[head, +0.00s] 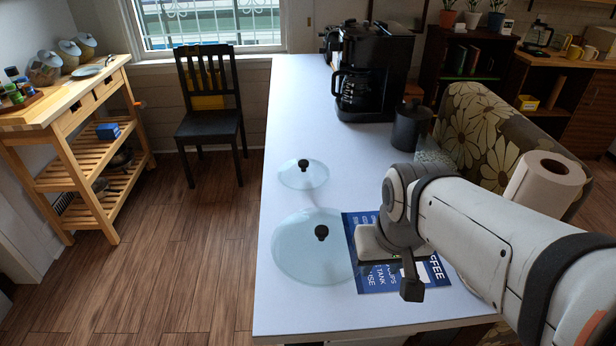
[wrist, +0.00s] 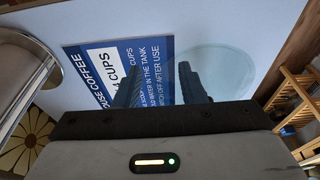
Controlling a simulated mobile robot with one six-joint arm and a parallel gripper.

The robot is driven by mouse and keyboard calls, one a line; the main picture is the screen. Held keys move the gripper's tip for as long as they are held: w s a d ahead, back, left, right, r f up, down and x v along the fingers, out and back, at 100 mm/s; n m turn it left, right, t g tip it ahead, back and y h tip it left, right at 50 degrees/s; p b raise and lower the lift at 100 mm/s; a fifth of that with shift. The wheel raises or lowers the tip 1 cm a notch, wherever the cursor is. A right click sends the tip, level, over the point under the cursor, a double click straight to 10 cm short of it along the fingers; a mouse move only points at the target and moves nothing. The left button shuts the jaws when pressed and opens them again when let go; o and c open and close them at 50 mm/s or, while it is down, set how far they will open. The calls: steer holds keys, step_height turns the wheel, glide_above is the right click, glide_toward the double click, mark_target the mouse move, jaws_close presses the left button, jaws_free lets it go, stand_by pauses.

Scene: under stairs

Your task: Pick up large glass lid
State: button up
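The large glass lid (head: 290,258) lies flat on the white table, a pale clear disc with a black knob on top. A smaller glass lid (head: 290,176) with a black knob lies behind it. My gripper (head: 410,288) is to the right of the large lid, over the blue coffee sign, apart from the lid's knob.
The blue coffee sign (head: 375,278) lies beside the large lid on the white table (head: 310,110). A black coffee maker (head: 375,70) and a dark canister (head: 411,125) stand farther back. A paper towel roll (head: 545,185) is at the right. The table's left edge is near the lids.

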steer(key=shift+o, duration=0.8)
steer(key=shift+w, duration=0.15)
steer(key=shift+o, duration=0.9)
steer(key=w+a+r+n+g+p, duration=0.1)
steer(key=w+a+r+n+p, duration=0.1)
steer(key=w, duration=0.5)
steer(key=shift+w+a, duration=0.25)
steer(key=shift+a, duration=0.1)
steer(key=n+g+p, duration=0.1)
steer(key=n+p, duration=0.1)
glide_above(322, 229)
steer(key=shift+d+f, duration=0.35)
steer(key=shift+d, duration=0.05)
steer(key=shift+w+a+f+g, duration=0.2)
steer(key=shift+g, duration=0.1)
steer(key=shift+f+n, duration=0.3)
steer(key=shift+f, duration=0.05)
steer(key=shift+s+a+f, duration=0.15)
steer(key=shift+f, duration=1.6)
steer(key=shift+s+a+f, duration=0.1)
steer(key=shift+f, duration=1.65)
